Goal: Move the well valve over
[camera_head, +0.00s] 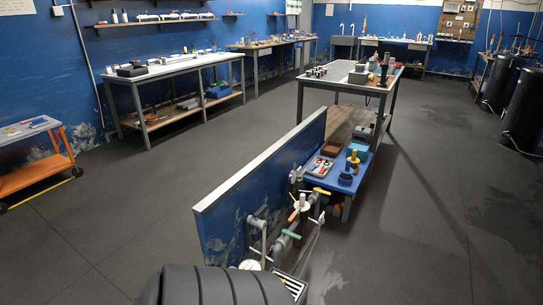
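A pipe assembly (277,251) with several valves stands by the near end of a low blue partition wall. It has an orange-red lever (293,215), a green lever (291,234) and a yellow lever (321,191). A grey handwheel (295,175) sits farther back on it. I cannot tell which of these is the well valve. A white round gauge (250,265) is at the lower left of the pipes.
The blue partition (258,180) runs along the left of the pipes. A low blue table (345,187) with small items stands behind them, before a tall workbench (340,72). Black tanks (525,110) stand at right. The grey floor (420,220) to the right is clear.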

